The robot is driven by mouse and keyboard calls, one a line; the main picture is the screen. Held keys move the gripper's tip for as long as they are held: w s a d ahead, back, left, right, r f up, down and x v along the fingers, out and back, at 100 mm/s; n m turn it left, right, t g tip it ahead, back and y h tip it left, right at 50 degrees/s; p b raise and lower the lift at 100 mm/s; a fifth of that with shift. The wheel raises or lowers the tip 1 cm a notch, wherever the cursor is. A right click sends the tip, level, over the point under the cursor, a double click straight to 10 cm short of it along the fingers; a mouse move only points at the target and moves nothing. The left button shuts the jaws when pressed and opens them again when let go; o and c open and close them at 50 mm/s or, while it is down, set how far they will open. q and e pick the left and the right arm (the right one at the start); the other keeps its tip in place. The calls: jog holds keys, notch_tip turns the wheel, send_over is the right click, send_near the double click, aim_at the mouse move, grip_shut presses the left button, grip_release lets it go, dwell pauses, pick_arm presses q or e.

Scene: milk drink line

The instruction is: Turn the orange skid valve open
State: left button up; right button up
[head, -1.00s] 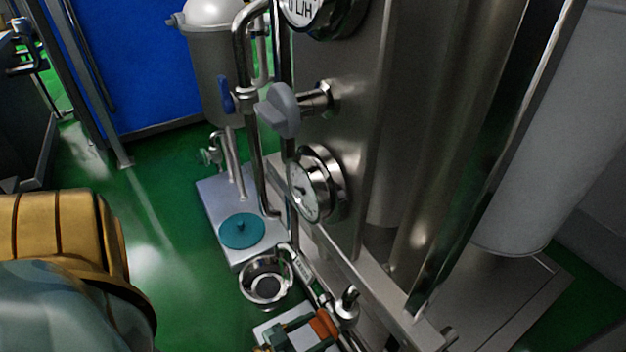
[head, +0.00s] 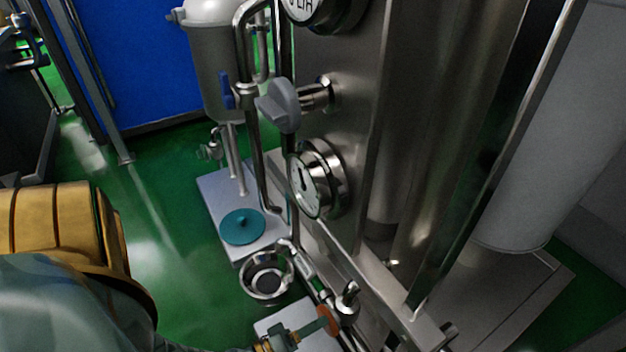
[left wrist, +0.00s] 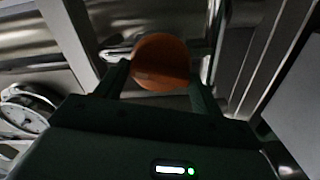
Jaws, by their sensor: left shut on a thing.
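The orange valve handle (head: 328,320) is at the bottom of the head view, on steel pipework low beside the skid. In the left wrist view the orange handle (left wrist: 160,62) is a rounded disc between my two dark fingers. My left gripper (head: 312,330) reaches it from the lower left and is shut on it. The fingers (left wrist: 160,85) hold it from both sides and hide part of its edges. My right gripper is not in view.
A round pressure gauge (head: 312,180) and a grey knob (head: 280,104) stick out from the steel panel above the valve. A steel cup-like fitting (head: 265,277) and a teal disc (head: 242,227) lie left of the pipes. Green floor (head: 170,225) is open at left.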

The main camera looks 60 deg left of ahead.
pick_arm(q)
jog(key=n, duration=0.3)
jog(key=shift+f, duration=0.1)
jog(key=shift+n, duration=0.4)
jog(key=o, duration=0.8)
jog(key=shift+a, duration=0.1)
jog(key=shift+o, duration=0.2)
